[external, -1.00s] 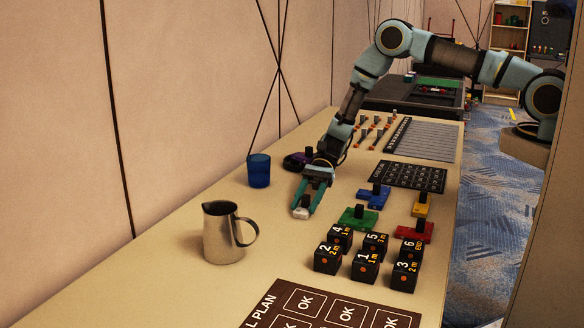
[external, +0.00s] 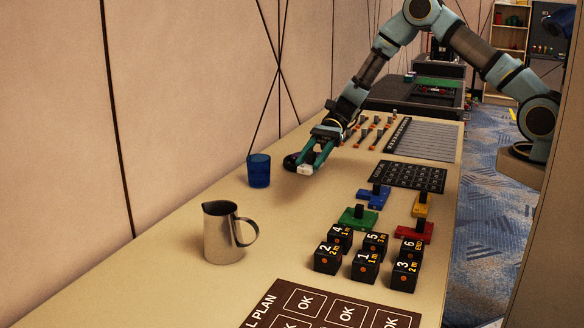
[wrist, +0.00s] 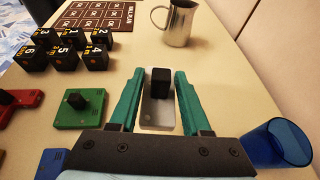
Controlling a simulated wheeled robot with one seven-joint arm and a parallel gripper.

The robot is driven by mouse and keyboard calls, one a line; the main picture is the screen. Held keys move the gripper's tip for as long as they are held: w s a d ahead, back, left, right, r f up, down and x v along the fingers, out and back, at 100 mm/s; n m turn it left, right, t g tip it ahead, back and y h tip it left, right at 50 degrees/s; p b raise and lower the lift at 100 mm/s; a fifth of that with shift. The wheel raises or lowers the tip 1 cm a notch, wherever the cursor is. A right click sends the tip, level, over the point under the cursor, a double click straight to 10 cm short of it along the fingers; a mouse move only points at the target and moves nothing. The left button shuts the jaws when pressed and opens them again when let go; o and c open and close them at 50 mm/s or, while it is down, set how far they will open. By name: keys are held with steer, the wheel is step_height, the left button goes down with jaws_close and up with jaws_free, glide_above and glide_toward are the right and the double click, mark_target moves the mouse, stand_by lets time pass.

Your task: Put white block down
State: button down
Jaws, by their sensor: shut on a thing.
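The white block (external: 305,170) is at the fingertips of my gripper (external: 312,162) in the external view. It appears held above the beige table (external: 205,290). In the wrist view, the white block (wrist: 157,113) lies between the two green fingers of my gripper (wrist: 159,78). Its black knob (wrist: 160,82) stands up between the fingertips. My gripper is shut on the block. The exact gap between block and table cannot be told.
A blue cup (external: 259,170) stands left of my gripper, and a metal jug (external: 222,235) nearer the camera. Green (external: 357,217), blue and other coloured blocks and several black cubes (external: 365,265) stand right. Table between is clear.

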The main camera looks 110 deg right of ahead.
mark_target(326, 193)
steer(key=s+d+m+t+h+b, duration=0.2)
steer(key=s+d+m+h+b, duration=0.1)
steer(key=s+d+b, duration=0.3)
steer(key=f, duration=0.3)
steer(key=s+f, duration=0.1)
steer(key=f, duration=0.2)
steer(key=f+p, duration=0.1)
steer(key=f, duration=0.3)
steer(key=shift+s+a+f, duration=0.1)
steer(key=shift+s+a, duration=0.2)
steer(key=shift+f, duration=0.2)
steer(key=shift+c, duration=1.8)
jaws_free()
steer(key=shift+r, duration=0.1)
